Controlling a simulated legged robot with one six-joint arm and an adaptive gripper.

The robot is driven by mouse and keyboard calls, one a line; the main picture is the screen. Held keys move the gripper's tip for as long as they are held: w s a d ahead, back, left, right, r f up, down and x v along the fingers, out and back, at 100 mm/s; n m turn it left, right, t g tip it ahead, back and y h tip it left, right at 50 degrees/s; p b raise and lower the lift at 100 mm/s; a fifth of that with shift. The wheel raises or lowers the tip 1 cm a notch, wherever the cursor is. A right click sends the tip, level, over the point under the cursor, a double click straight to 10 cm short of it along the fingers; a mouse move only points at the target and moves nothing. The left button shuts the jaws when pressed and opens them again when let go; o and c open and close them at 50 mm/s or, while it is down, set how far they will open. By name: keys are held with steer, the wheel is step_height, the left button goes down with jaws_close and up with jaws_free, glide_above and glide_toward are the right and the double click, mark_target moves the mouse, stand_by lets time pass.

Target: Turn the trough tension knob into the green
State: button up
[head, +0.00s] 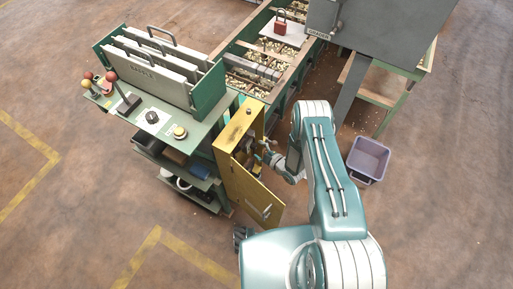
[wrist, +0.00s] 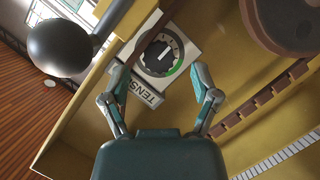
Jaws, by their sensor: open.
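The tension knob (wrist: 158,53) is a dark round dial with a white mark, on a pale plate inside the yellow box in the wrist view. A green arc (wrist: 177,68) lies along its lower right edge. I cannot clearly tell whether the mark points into the green. A label starting "TENS" (wrist: 145,93) sits below it. My gripper (wrist: 152,86) is open, its two fingers apart on either side of the label, with the knob ahead of them. In the head view my gripper (head: 270,153) is at the yellow box (head: 233,138), where the knob is hidden.
A black ball handle (wrist: 60,47) on a rod stands close at upper left in the wrist view. A brown disc (wrist: 288,22) and toothed strip (wrist: 232,118) lie to the right. The box's yellow door (head: 252,196) hangs open. A purple bin (head: 367,160) stands on the floor.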

steer(key=shift+x, duration=0.9)
jaws_close()
steer(key=shift+m+g, duration=0.7)
steer(key=shift+m, duration=0.4)
jaws_free()
